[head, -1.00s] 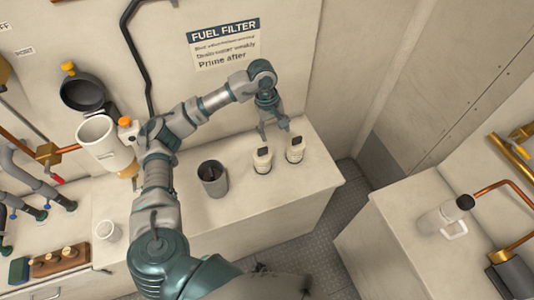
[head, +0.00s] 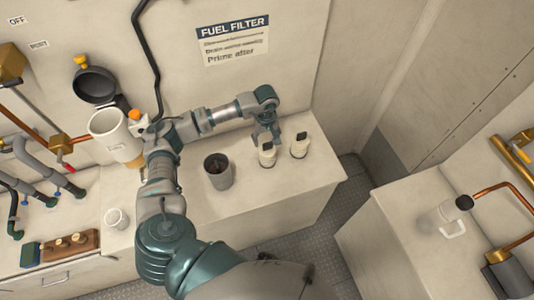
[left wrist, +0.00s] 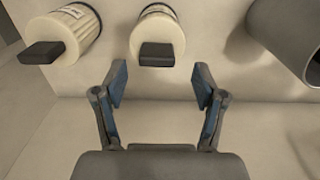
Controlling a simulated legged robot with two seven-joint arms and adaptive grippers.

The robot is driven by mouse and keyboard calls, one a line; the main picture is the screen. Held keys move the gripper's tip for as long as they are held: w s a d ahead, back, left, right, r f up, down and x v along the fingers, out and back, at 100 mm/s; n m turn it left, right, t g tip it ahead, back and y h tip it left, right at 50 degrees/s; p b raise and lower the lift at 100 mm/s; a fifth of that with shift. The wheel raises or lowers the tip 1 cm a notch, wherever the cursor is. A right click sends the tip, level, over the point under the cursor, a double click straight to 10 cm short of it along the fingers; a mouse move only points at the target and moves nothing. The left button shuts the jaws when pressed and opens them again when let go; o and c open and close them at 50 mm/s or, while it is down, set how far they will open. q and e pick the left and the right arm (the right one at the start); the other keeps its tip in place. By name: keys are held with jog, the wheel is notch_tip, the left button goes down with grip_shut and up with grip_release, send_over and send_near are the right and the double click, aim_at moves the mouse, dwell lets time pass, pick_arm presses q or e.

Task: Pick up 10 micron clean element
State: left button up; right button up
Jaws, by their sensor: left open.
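Two cream cylindrical elements with dark caps stand on the bench in the head view, a left one (head: 267,156) and a right one (head: 299,147). Their labels are too small to read, so I cannot tell which is the 10 micron clean one. My left gripper (head: 266,134) is open and empty, just behind the left element. In the left wrist view, my left gripper (left wrist: 161,85) has its fingers spread, with that same element (left wrist: 158,33) ahead, centred between the fingers and not held. The other element (left wrist: 80,32) lies to the left there. My right gripper is out of view.
A grey open cup (head: 218,172) stands left of the elements; it also shows in the left wrist view (left wrist: 290,35). A white canister (head: 115,135), pipes and a small white cup (head: 117,218) are further left. A white jug (head: 442,220) stands on the right bench.

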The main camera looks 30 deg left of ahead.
aim_at(268, 143)
pick_arm(q)
jog(key=shift+d+f+p, duration=0.15)
jog(key=shift+f+p, duration=0.05)
jog(key=shift+f, duration=0.75)
jog(key=shift+d+f+p, duration=0.15)
jog(key=shift+f, duration=0.8)
grip_shut()
jog(key=shift+r, duration=0.15)
